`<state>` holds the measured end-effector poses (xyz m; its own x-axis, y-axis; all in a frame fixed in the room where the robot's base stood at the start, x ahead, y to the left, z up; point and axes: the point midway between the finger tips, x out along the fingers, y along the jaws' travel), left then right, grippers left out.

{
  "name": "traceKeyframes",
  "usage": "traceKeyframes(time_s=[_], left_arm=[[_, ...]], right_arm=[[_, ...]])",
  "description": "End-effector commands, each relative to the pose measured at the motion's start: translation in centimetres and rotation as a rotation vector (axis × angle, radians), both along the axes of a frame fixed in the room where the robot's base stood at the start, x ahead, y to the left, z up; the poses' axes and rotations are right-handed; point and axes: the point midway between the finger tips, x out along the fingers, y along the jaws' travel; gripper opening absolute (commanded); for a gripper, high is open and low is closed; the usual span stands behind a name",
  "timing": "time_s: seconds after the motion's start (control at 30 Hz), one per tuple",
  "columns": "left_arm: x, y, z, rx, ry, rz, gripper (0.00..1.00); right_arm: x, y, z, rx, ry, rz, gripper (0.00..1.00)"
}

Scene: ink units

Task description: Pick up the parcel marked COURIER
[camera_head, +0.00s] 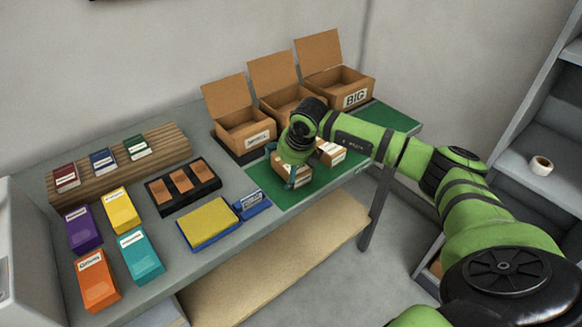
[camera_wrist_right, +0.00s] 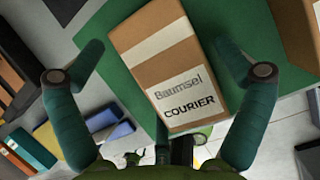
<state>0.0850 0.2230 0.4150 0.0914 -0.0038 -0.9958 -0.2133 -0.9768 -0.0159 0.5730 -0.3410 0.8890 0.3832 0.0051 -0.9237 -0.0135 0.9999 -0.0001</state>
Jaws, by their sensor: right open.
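The parcel marked COURIER (camera_wrist_right: 160,50) is a brown cardboard box with a pale tape strip and a white label reading "Baumsel COURIER" in the right wrist view. It lies on a green mat (camera_head: 268,193). In the head view the parcel (camera_head: 291,187) is partly hidden under my right gripper (camera_head: 292,178). In the wrist view the open right gripper (camera_wrist_right: 165,68) has one teal finger on each side of the parcel, with a gap on the left; on the right the finger is close to it, and I cannot tell if it touches. My left gripper is not in view.
A second labelled parcel (camera_head: 329,153) lies just beyond on the mat. Open cardboard boxes (camera_head: 244,139) stand at the back, one marked BIG (camera_head: 355,98). A yellow pad (camera_head: 207,222), a blue stamp-like block (camera_head: 251,204) and a black tray (camera_head: 183,188) lie to the left.

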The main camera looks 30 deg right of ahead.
Motion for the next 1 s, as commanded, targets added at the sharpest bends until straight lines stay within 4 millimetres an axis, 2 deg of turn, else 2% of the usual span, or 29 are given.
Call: traceKeyframes(time_s=[0.47, 0.57, 0.6, 0.63, 1.0], left_arm=[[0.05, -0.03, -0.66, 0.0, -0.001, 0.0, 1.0], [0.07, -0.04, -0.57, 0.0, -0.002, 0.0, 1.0], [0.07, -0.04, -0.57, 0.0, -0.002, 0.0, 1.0], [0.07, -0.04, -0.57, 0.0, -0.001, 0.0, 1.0], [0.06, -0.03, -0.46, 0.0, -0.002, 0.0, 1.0]], right_arm=[[-0.01, -0.01, -0.46, 0.0, 0.0, 0.0, 1.0], [0.0, -0.02, -0.37, 0.0, -0.001, 0.0, 0.64], [0.0, -0.02, -0.38, 0.0, -0.001, 0.0, 0.48], [-0.01, -0.02, -0.39, 0.0, 0.0, 0.0, 0.41], [-0.05, 0.03, -0.39, 0.001, 0.002, 0.0, 0.41]])
